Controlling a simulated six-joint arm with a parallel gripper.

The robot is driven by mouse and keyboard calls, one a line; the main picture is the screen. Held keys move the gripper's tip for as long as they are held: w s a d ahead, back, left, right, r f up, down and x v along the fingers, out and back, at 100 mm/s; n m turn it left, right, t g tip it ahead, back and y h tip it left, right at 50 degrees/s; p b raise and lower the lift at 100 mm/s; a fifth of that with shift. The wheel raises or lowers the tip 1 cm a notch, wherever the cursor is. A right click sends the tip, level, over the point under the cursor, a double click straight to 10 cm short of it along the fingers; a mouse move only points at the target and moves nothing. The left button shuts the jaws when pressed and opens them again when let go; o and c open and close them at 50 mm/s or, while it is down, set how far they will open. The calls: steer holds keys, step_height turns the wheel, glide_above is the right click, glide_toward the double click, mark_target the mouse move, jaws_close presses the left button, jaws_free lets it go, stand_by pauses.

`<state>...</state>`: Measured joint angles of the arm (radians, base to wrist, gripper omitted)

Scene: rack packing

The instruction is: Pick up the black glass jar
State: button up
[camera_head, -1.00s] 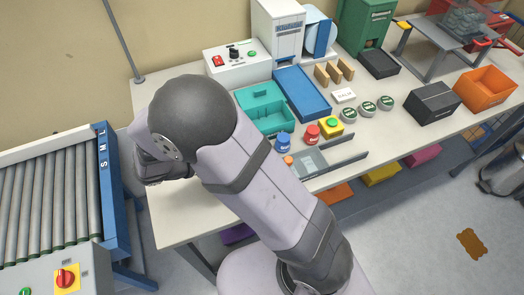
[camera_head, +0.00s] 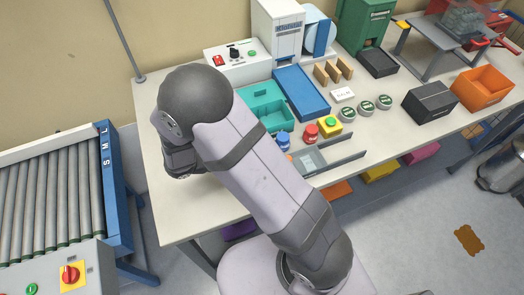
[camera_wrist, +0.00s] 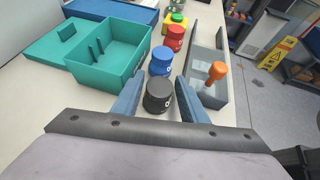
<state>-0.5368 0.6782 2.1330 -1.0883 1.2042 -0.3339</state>
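The black glass jar (camera_wrist: 158,98) stands in the wrist view, nearest me in a row with a blue jar (camera_wrist: 161,62) and a red jar (camera_wrist: 175,38). My gripper (camera_wrist: 157,92) is open, with one blue finger on each side of the black jar. There seems to be a gap between each finger and the jar. In the head view, my arm hides the black jar and my fingers; the blue jar (camera_head: 283,140) and red jar (camera_head: 311,133) show beyond the arm.
A teal open box (camera_wrist: 110,55) stands left of the jars. A grey tray (camera_wrist: 208,88) with an orange-handled thing (camera_wrist: 215,73) is close on the right. A yellow block with a green button (camera_head: 330,124) and several green-lidded tins (camera_head: 366,108) stand farther along the table.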

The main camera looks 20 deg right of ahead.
steer(key=c, duration=0.9)
steer(key=shift+r, duration=0.15)
steer(key=shift+r+b, duration=0.5)
steer(key=shift+r, duration=4.35)
